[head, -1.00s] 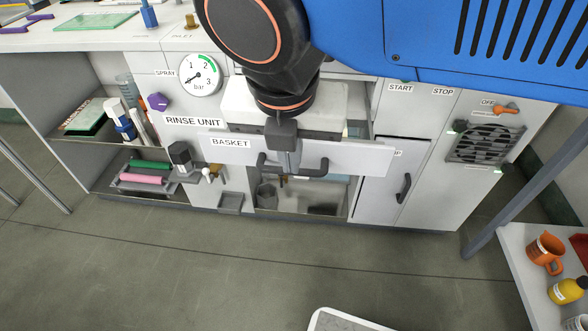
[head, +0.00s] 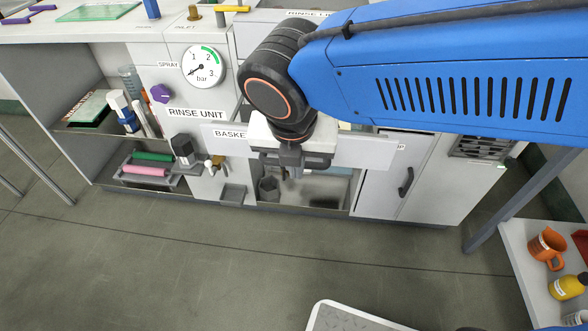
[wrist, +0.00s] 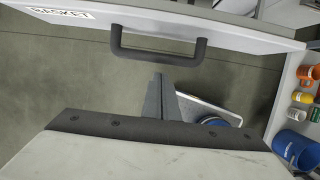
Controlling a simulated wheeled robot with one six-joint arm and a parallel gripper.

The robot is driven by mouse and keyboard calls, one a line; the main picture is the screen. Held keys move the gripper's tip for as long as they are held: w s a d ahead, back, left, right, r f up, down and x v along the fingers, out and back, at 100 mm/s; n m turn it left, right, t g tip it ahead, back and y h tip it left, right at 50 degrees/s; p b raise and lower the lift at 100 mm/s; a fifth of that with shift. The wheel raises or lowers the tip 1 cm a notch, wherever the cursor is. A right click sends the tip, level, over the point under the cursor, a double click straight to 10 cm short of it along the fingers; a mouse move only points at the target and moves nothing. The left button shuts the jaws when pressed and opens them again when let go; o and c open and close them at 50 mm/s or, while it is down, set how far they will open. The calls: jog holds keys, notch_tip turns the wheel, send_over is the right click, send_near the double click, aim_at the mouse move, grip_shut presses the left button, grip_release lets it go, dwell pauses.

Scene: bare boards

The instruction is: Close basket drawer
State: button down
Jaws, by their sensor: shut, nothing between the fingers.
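The basket drawer (head: 365,152) is pulled out from the rinse unit, its white front standing forward of the cabinet. Its BASKET label (head: 229,134) is partly covered by my wrist in the head view. In the wrist view the drawer front (wrist: 240,38) runs across the top, with its dark bar handle (wrist: 158,52) sticking out and its label (wrist: 60,14) at upper left. My gripper (head: 288,172) is in front of the drawer front, hiding much of the handle in the head view. In the wrist view its fingers (wrist: 161,84) are together and empty, apart from the handle.
A pressure gauge (head: 203,66) and purple knob (head: 160,93) are left of the drawer. A shelf with pink and green rolls (head: 147,169) is further left. A side table with an orange mug (head: 546,248) stands at right.

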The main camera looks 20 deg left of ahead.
jog(key=shift+w+a+f, duration=0.1)
jog(key=shift+w+a, duration=0.05)
jog(key=shift+w, duration=0.4)
jog(key=shift+w, duration=0.15)
jog(key=w+a, duration=0.2)
jog(key=w, duration=0.6)
jog(key=w+a, duration=0.2)
jog(key=w, duration=0.6)
jog(key=w+a, duration=0.2)
jog(key=w, duration=0.6)
jog(key=shift+w, duration=0.35)
